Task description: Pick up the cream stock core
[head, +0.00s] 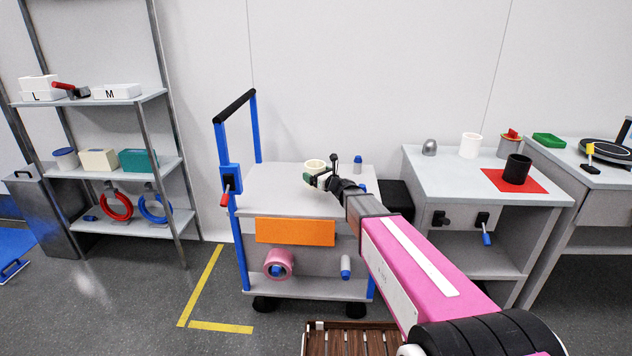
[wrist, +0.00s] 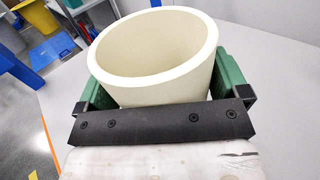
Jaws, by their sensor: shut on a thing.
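The cream stock core (head: 315,165) is a short hollow cylinder over the top of the grey cart (head: 270,190). My gripper (head: 318,179) is at the core, with its green fingers on either side. In the wrist view the core (wrist: 155,60) fills the space between the two green fingers of my gripper (wrist: 152,75), its open end toward the camera and tilted. The gripper is shut on the core. The core's lower part is hidden behind the dark gripper bar, so I cannot tell whether it touches the cart top.
A blue-grey cylinder (head: 357,164) stands on the cart top, right of my gripper. The cart's blue handle post (head: 223,150) rises at left. A bench (head: 440,176) at right holds a white cup (head: 470,145) and a black cup (head: 516,169) on a red mat (head: 496,181). The cart top's left side is clear.

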